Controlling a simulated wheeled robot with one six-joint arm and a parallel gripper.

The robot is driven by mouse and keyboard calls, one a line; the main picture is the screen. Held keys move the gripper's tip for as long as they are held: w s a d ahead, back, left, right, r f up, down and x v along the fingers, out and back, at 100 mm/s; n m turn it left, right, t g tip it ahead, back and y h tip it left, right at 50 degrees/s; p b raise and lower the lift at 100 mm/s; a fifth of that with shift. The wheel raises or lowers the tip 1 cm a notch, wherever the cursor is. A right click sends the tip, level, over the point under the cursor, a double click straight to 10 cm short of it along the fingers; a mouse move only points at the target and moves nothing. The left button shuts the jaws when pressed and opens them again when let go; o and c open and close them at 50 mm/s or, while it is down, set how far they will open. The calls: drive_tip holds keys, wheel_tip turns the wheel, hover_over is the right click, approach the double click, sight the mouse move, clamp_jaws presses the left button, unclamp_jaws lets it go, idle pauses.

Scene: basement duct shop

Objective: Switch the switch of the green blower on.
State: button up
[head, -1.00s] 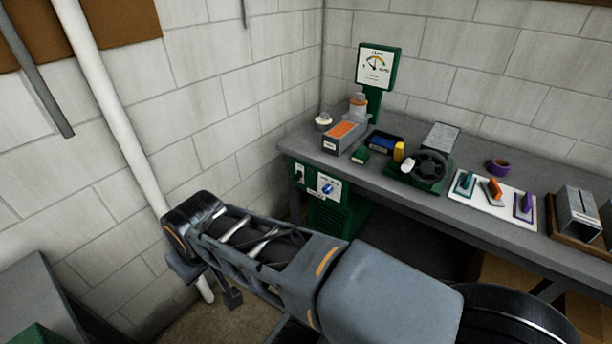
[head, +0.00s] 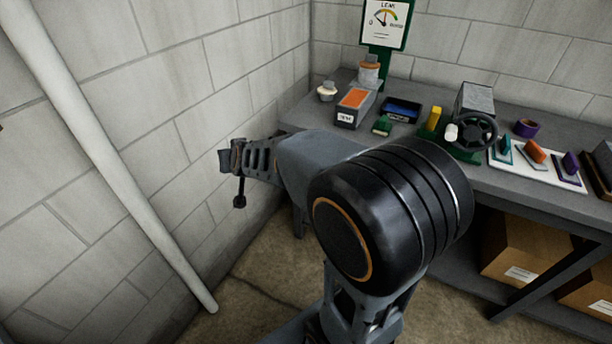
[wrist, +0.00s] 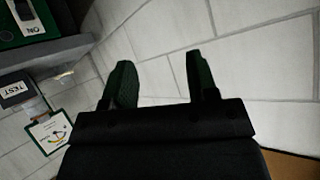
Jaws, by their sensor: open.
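In the wrist view, a dark green panel (wrist: 12,36) with a white ON label (wrist: 29,27) shows at the top left corner. A dark part (wrist: 26,8) beside the label may be the switch; it is cut off by the frame, and its position is unclear. My gripper (wrist: 159,65) is open and empty, its two fingers apart in front of the block wall, with the panel off to their left. In the head view the green blower under the bench is hidden behind my arm, and the fingers cannot be made out.
Cardboard boxes (head: 525,250) sit below. A white pipe (head: 110,160) runs along the block wall at left.

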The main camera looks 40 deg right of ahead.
drive_tip(key=w+d+f+m+t+h+b, duration=0.1)
drive_tip(key=w+d+f+m+h+b, duration=0.3)
drive_tip(key=f, duration=0.3)
drive_tip(key=w+d+f+m+t+h+b, duration=0.1)
drive_tip(key=w+d+f+h+b, duration=0.25)
drive_tip(key=d+f, duration=0.3)
drive_tip(key=s+d+f+m+g+h+b, duration=0.2)
drive_tip(key=d+f+m+g+h+b, duration=0.2)
drive_tip(key=d+f+h, duration=0.55)
drive_tip(key=w+d+f+y+b, duration=0.1)
drive_tip(key=w+d, duration=0.5)
drive_tip(key=d, duration=0.3)
drive_tip(key=shift+w+d+f+g+y, duration=0.2)
drive_tip(key=shift+w+d+g+y, duration=0.1)
drive_tip(key=shift+g, duration=0.1)
